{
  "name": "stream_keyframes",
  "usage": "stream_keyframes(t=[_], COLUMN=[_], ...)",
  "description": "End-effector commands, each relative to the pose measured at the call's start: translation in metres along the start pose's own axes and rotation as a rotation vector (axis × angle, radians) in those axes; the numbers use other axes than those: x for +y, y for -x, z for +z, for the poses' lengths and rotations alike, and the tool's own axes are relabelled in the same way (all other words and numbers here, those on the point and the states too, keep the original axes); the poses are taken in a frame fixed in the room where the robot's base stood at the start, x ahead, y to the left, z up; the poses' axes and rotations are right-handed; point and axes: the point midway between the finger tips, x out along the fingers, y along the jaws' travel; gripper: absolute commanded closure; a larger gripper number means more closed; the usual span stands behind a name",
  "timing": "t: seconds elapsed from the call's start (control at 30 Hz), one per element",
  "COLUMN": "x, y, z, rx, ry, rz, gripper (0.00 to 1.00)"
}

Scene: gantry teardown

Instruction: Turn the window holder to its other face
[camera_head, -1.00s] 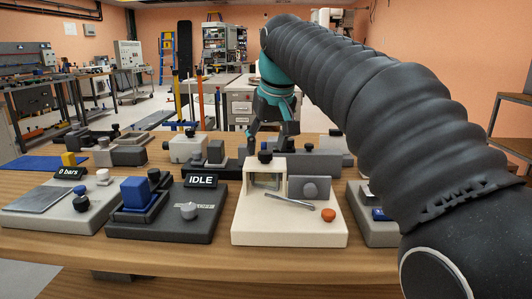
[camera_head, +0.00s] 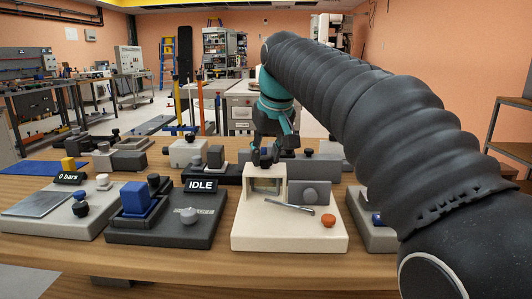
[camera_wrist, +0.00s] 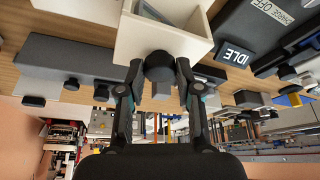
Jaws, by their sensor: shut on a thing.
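The window holder looks to be the cream upright frame (camera_head: 281,176) with a recessed opening, standing at the back left of a cream base (camera_head: 290,238). It also shows at the top of the wrist view (camera_wrist: 130,42). A black knob (camera_wrist: 160,66) sits on its top side. My gripper (camera_head: 265,158) is at the frame's top, with its fingers on both sides of this knob. In the wrist view my gripper (camera_wrist: 158,80) is shut on the knob. The fingertips partly hide the knob's sides. The frame stands upright with its opening toward the head camera.
A grey plate with a round boss (camera_head: 309,193), a thin metal rod (camera_head: 288,206) and an orange knob (camera_head: 328,220) are on the base beside the holder. A dark station with an IDLE display (camera_head: 200,185) stands close on the left. Grey blocks (camera_head: 318,166) stand close behind.

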Motion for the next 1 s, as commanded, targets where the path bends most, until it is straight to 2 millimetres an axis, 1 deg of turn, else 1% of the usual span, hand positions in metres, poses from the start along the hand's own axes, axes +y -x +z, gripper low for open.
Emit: stream_keyframes(t=[0.3,0.5,0.9,0.93,0.97,1.0], x=[0.0024,0.0026,0.0024,0.0024,0.0024,0.0024], y=[0.0025,0.0007,-0.0006,-0.0007,-0.0006,-0.0006], z=[-0.0012,-0.0009,-0.0004,-0.0004,-0.0004,-0.0004], rx=[-0.003,-0.002,0.0,0.0,0.0,0.0], ry=[0.223,0.329,0.352,0.352,0.352,0.352], rz=[-0.095,-0.138,-0.147,-0.147,-0.147,-0.147], gripper=[1.0,1.0,1.0,0.58,0.51,0.41])
